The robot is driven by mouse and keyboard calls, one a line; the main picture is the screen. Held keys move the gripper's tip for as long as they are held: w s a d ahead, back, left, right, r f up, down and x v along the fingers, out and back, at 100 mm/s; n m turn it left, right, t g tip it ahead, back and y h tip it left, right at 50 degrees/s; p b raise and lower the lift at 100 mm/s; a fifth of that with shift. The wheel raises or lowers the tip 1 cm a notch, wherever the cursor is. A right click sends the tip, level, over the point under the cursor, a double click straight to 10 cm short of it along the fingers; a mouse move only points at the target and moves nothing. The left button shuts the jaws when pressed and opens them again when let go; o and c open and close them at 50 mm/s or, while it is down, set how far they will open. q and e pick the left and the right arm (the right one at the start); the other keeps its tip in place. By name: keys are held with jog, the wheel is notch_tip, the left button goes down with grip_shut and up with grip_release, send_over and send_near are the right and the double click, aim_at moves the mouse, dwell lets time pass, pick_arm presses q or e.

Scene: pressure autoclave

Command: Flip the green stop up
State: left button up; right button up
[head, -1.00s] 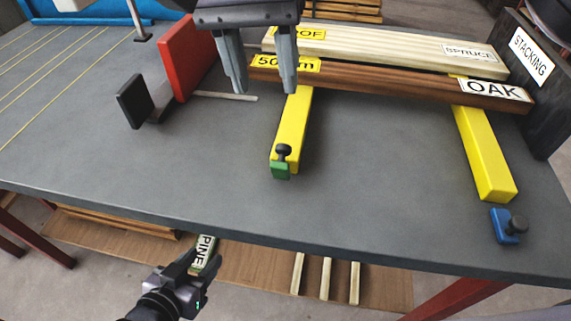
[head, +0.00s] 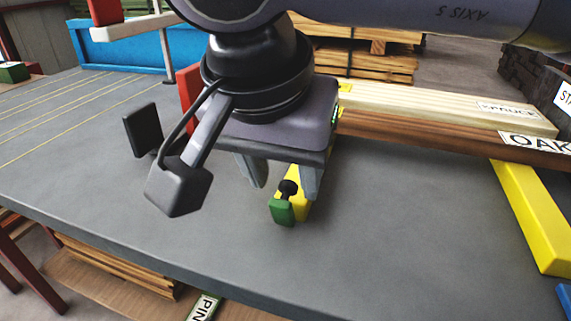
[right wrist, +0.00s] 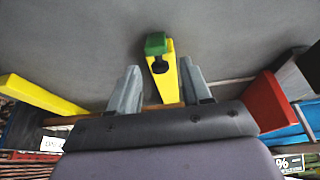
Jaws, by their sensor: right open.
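The green stop (head: 282,211) sits at the near end of a yellow bar (head: 298,205) on the grey table, with a black knob (head: 288,188) beside it. It looks folded down, below the bar's top. In the right wrist view, the green stop (right wrist: 156,43) is at the bar's end, beyond my fingertips. My right gripper (head: 284,188) is open and empty, pointing down, with its fingers on either side of the yellow bar's near end. The wrist view also shows the right gripper (right wrist: 159,70) straddling the bar. Contact cannot be told. My left gripper is out of view.
The oak beam (head: 450,137) and spruce beam (head: 440,105) lie behind the gripper, across the yellow bars. A second yellow bar (head: 535,215) is at right. A black plate (head: 142,130) and a red plate (head: 188,88) stand at left. The near tabletop is clear.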

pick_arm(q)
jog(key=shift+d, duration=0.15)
pick_arm(e)
jog(key=shift+w+f, duration=0.2)
jog(key=shift+f, duration=0.35)
